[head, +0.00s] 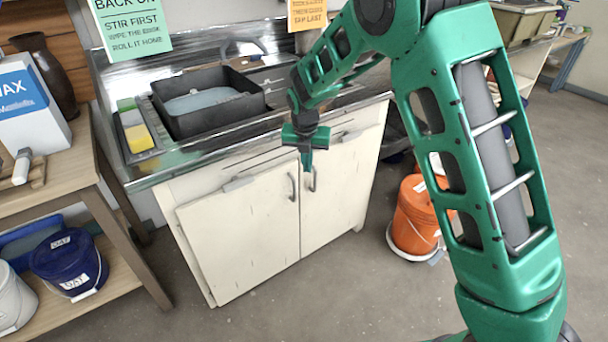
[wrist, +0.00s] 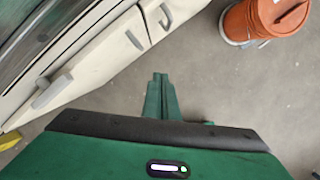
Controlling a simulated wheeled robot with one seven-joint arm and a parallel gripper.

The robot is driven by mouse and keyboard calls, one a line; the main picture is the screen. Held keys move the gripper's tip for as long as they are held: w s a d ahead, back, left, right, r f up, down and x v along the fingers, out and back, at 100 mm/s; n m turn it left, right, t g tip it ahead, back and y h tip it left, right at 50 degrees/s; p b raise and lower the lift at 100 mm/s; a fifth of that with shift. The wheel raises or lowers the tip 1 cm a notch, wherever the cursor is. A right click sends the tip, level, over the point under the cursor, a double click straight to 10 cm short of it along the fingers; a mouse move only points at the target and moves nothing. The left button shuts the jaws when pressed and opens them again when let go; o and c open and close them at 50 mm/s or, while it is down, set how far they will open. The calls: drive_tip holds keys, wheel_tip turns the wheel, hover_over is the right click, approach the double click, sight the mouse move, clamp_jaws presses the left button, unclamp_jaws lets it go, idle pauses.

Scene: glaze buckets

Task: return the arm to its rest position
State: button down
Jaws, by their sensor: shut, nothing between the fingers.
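My green arm reaches up from the lower right of the head view and bends over toward the sink cabinet. My gripper (head: 306,165) points down in front of the cabinet doors, near their handles. In the wrist view my gripper (wrist: 160,80) has its two green fingers together with nothing between them. The floor shows past the fingertips there.
A cream sink cabinet (head: 245,240) with a metal counter holds a dark basin (head: 205,130). An orange bucket (head: 415,215) stands on the floor right of it. A wooden shelf at the left holds a blue bucket (head: 65,262). The floor in front is clear.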

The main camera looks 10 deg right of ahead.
drive_tip(key=s+d+r+m, duration=0.4)
drive_tip(key=s+d+m, duration=0.2)
drive_tip(key=d, duration=0.2)
drive_tip(key=s+d+r+m+g, duration=0.1)
drive_tip(key=s+d+r+m, duration=0.45)
drive_tip(key=d, duration=0.25)
drive_tip(key=s+d+r+m, duration=0.3)
drive_tip(key=s+d+m, duration=0.3)
drive_tip(key=d+m, duration=0.15)
drive_tip(key=s+d+m, duration=0.4)
drive_tip(key=s+m, duration=0.6)
drive_tip(key=s, duration=0.3)
drive_tip(key=s+d+r+m+g+y, duration=0.1)
drive_tip(key=s+d+m, duration=0.3)
drive_tip(key=s+m, duration=0.6)
drive_tip(key=s, duration=0.3)
drive_tip(key=shift+s+g, duration=0.3)
